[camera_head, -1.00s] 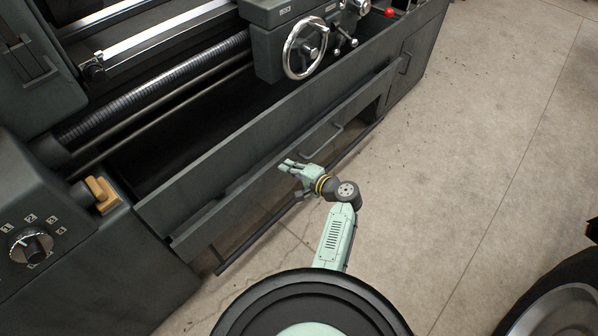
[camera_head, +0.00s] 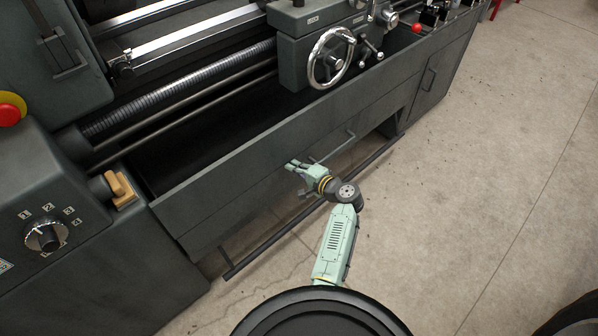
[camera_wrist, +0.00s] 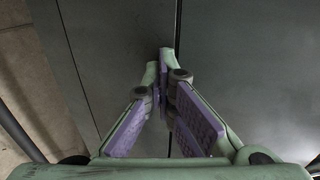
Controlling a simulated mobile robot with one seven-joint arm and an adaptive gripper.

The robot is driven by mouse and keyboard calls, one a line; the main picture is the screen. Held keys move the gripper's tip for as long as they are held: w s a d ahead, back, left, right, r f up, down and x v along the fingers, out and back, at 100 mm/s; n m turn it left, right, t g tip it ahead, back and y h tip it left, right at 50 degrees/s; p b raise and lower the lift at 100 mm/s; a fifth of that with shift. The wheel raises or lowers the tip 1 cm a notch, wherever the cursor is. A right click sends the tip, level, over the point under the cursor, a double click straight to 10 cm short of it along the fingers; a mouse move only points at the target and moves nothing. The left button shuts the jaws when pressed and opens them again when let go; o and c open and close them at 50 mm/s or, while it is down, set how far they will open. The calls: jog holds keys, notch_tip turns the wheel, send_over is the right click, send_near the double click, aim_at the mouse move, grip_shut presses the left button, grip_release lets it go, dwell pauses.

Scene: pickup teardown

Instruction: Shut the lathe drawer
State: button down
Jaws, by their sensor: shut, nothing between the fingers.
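The lathe drawer (camera_head: 240,197) is the long dark grey front panel low on the lathe, with a bar handle (camera_head: 335,149). In the head view its front looks about flush with the lathe face, with no clear gap along its top edge. My gripper (camera_head: 294,165) is at the drawer front, just left of the handle. In the wrist view its fingers (camera_wrist: 161,62) are shut together and empty, with the tips against or very close to a flat grey panel. Whether they touch it I cannot tell.
The lathe (camera_head: 300,55) stands above, with a handwheel (camera_head: 331,57) and an open chip tray. A foot bar (camera_head: 300,217) runs low along its front. The concrete floor (camera_head: 470,170) to the right is clear.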

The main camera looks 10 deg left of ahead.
jog(key=shift+a+r, duration=0.1)
jog(key=v, duration=1.2)
